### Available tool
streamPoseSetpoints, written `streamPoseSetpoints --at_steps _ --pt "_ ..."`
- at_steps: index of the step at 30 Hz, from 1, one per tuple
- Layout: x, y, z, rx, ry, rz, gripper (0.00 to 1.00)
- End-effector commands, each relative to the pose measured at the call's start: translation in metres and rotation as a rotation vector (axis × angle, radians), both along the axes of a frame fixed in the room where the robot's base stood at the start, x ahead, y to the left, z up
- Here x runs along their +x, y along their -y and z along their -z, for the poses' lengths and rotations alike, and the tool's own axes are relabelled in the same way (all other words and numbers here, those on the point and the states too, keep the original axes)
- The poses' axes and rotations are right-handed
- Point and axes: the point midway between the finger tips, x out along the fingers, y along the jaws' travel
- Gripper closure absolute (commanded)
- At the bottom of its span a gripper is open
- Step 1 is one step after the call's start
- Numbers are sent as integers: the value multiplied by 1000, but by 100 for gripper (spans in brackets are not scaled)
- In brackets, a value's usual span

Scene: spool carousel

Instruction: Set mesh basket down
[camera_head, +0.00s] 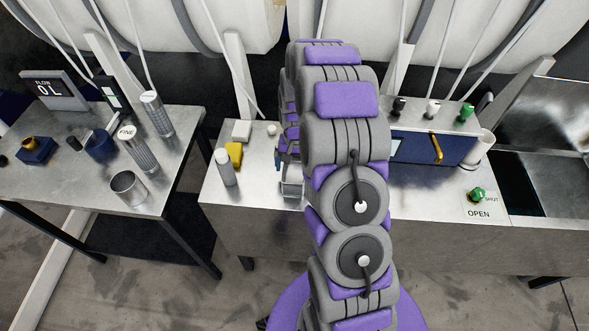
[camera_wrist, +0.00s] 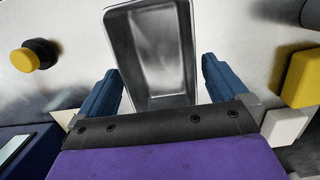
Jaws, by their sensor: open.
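My gripper (camera_wrist: 158,72) is open, its two blue fingers standing apart on either side of a rectangular metal bin (camera_wrist: 156,22). The bin looks empty, and I see nothing held. Whether the fingers touch its walls I cannot tell. In the head view the bin (camera_head: 292,189) sits on the middle metal bench, partly hidden by my arm. Two mesh cylinders stand on the left table: one labelled FINE (camera_head: 140,153), and another (camera_head: 157,115) behind it. I cannot tell whether either is the mesh basket. An open metal cup (camera_head: 129,188) stands at that table's front.
Near the bin on the middle bench (camera_head: 230,208) are a yellow block (camera_head: 234,155), a white block (camera_head: 242,131) and a white-capped bottle (camera_head: 225,167). A blue panel (camera_head: 425,149) with a yellow handle and a green valve (camera_head: 477,195) lie right. A gap separates the bench from the left table (camera_head: 70,180).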

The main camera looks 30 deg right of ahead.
Motion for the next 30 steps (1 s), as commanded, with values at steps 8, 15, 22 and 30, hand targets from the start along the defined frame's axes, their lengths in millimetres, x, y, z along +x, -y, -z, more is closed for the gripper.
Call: streamPoseSetpoints --at_steps 8,15,22,30 --pt "8 5 -60 -3 8 0 0" --pt "6 2 -89 1 1 -10 0" --pt "-27 -35 -141 6 4 -109 0" --pt "-99 -85 -203 11 -2 -266 0"
